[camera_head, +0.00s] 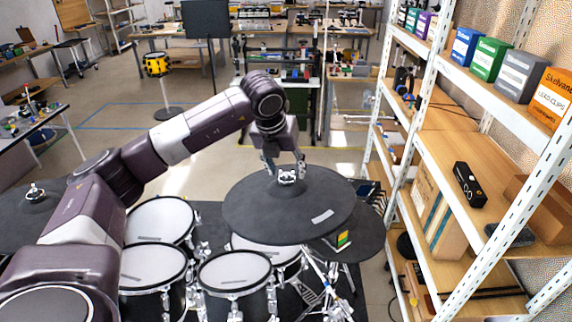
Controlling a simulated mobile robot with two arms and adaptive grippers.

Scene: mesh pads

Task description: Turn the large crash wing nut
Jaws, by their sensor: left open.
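The large crash cymbal (265,215) is a wide dark pad in the middle of the head view, part of a drum kit. Its wing nut (288,178) is a small silvery piece on top of the pad. My left gripper (284,168) points down just above the wing nut, its fingers apart on either side of it. Whether the fingers touch the nut cannot be told. My left arm reaches in from the left across the kit. My right gripper is not in view.
White-topped drums (235,270) stand below the cymbal. Another dark cymbal (365,235) sits lower at its right. At the far left a dark pad carries another wing nut (35,193). A white shelf rack (440,120) stands close on the right. Open floor lies behind the kit.

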